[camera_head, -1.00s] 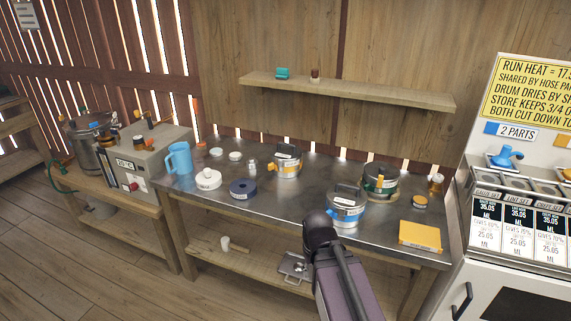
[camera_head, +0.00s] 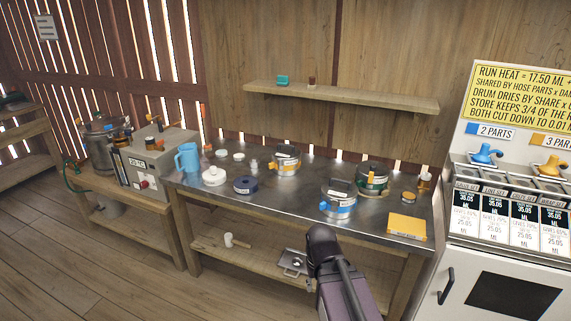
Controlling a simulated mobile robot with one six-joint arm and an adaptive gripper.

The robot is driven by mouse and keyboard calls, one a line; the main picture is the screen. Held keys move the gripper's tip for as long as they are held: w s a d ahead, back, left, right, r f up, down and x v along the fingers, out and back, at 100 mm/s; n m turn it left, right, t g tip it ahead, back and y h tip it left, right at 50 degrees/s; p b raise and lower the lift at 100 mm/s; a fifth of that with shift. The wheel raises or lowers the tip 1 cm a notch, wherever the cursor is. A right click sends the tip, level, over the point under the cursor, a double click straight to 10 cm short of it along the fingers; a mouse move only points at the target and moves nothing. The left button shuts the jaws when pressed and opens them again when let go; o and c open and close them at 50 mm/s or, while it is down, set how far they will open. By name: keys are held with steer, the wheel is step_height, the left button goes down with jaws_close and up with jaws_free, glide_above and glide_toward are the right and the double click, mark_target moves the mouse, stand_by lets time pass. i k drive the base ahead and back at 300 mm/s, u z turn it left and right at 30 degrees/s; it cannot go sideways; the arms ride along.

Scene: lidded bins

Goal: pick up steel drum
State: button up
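Three round steel drum-like vessels stand on the metal-topped workbench, and I cannot tell which one the task means. One has an orange-yellow band (camera_head: 285,161), one has a blue band (camera_head: 338,201) and one has a green band (camera_head: 371,180). A larger steel vessel (camera_head: 97,132) stands at the far left, partly behind a grey box. My dark, purple-sided arm rises from the bottom in front of the bench, apart from the vessels in the picture. No gripper fingers show.
The workbench (camera_head: 278,200) also holds a blue jug (camera_head: 188,158), a white lidded pot (camera_head: 214,176), a dark blue disc (camera_head: 245,185) and a yellow block (camera_head: 406,226). A dispenser cabinet (camera_head: 500,290) stands at the right. Floor is clear at lower left.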

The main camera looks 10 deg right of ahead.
mark_target(283, 155)
steer(key=z, duration=1)
steer(key=i, duration=0.7)
steer(key=u, duration=1.65)
steer(key=i, duration=0.2)
steer(key=z, duration=0.6)
